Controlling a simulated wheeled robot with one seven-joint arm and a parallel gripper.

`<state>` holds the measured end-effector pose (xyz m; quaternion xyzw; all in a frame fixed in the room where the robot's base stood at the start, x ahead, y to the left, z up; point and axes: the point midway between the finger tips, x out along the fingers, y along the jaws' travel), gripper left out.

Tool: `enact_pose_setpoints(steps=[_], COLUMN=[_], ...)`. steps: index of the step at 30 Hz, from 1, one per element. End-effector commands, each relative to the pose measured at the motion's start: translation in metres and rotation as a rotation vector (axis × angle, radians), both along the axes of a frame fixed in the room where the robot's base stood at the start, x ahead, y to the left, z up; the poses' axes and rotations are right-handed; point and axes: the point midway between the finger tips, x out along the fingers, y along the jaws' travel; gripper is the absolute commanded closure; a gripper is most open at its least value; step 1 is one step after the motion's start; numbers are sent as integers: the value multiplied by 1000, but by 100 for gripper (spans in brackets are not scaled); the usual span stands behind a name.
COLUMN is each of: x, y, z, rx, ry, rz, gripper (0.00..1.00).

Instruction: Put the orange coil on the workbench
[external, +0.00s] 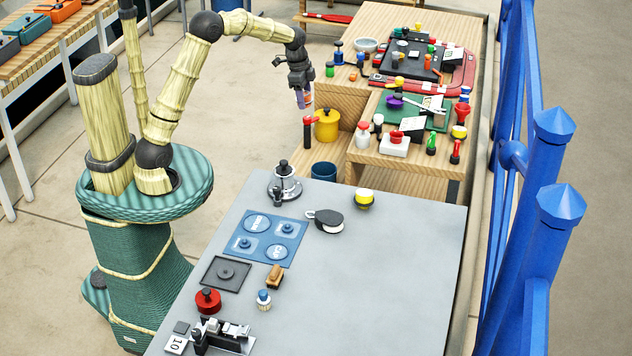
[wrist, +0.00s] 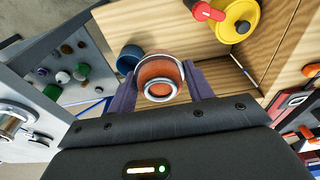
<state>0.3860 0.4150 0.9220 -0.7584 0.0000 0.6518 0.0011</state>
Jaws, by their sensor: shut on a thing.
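The orange coil (wrist: 160,78) shows in the wrist view between the two fingers of my gripper (wrist: 162,92). It is round, with a pale metal ring at its near end. The fingers are shut on its sides. In the external view my gripper (external: 303,98) hangs in the air near the wooden benches, and the coil cannot be made out clearly there. The wooden workbench (external: 420,154) stands below and to the right of the gripper in the external view. I cannot tell which of the wooden surfaces is the one the task names.
A yellow pot (external: 327,125) and a red-topped bottle (external: 309,130) stand near the bench's left end. A blue cup (external: 323,171) is in front. A grey table (external: 390,270) with tools has free room at its right. Blue railings (external: 535,200) line the right side.

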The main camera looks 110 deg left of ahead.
Motion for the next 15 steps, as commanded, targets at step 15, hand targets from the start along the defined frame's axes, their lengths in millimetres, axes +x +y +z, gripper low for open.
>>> enact_pose_setpoints(steps=[15], x=[12], y=[-7], z=[119], rx=[-3], ry=[1], rz=[-18], gripper=[79])
